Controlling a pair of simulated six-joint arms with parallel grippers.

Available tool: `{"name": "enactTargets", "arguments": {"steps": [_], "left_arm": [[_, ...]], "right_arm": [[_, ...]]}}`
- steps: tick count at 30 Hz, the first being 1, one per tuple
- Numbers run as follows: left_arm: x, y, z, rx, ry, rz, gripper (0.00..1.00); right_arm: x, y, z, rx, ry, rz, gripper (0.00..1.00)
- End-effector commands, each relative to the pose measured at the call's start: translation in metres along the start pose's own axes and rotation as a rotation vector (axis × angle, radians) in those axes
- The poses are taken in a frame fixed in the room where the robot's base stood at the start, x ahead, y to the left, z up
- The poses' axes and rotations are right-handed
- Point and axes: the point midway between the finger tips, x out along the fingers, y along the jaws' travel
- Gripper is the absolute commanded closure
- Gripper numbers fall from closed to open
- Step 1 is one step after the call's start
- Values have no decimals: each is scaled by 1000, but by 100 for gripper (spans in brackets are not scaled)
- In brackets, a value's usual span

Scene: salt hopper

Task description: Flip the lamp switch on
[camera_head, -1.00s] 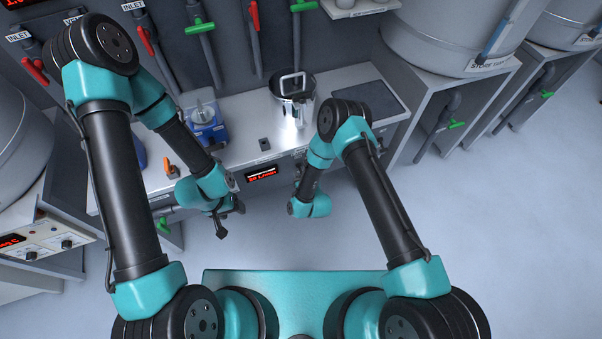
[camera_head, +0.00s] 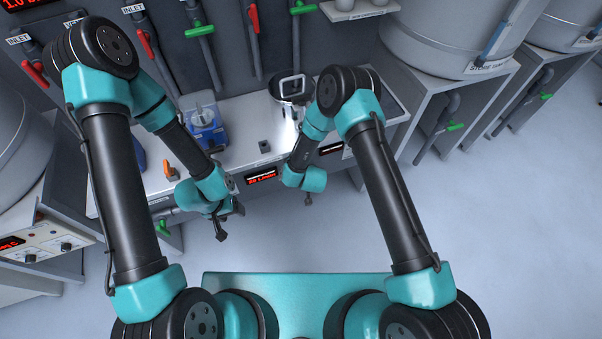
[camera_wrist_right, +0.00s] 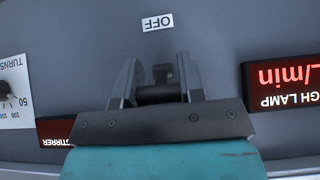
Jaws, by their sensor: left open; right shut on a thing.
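The lamp switch (camera_wrist_right: 162,73) is a small dark lever on the grey front panel, seen upside down in the right wrist view. An OFF label (camera_wrist_right: 157,22) sits near it. My right gripper (camera_wrist_right: 158,80) is at the panel, one finger on either side of the lever, shut on it. In the head view the switch is hidden behind my right wrist. My left gripper (camera_head: 222,228) is open and empty in front of the bench, left of the panel display.
A dial (camera_wrist_right: 8,92) is at the left edge. On the bench stand a metal pot (camera_head: 290,90) and a blue device (camera_head: 206,127). Floor at right is clear.

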Motion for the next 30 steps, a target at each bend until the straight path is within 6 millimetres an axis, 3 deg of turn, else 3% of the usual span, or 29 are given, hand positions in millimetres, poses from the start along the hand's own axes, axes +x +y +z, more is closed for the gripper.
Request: {"name": "enactTargets", "arguments": {"steps": [13, 14, 21, 30], "left_arm": [[0, 0, 0, 0, 0, 0, 38], [0, 0, 0, 0, 0, 0, 38], [0, 0, 0, 0, 0, 0, 38], [0, 0, 0, 0, 0, 0, 38]], "right_arm": [[0, 0, -1, -1, -11, 0, 88], [0, 0, 0, -1, -11, 0, 62], [0, 0, 0, -1, -10, 0, 39], [-1, 0, 0, -1, -10, 0, 38]]}}
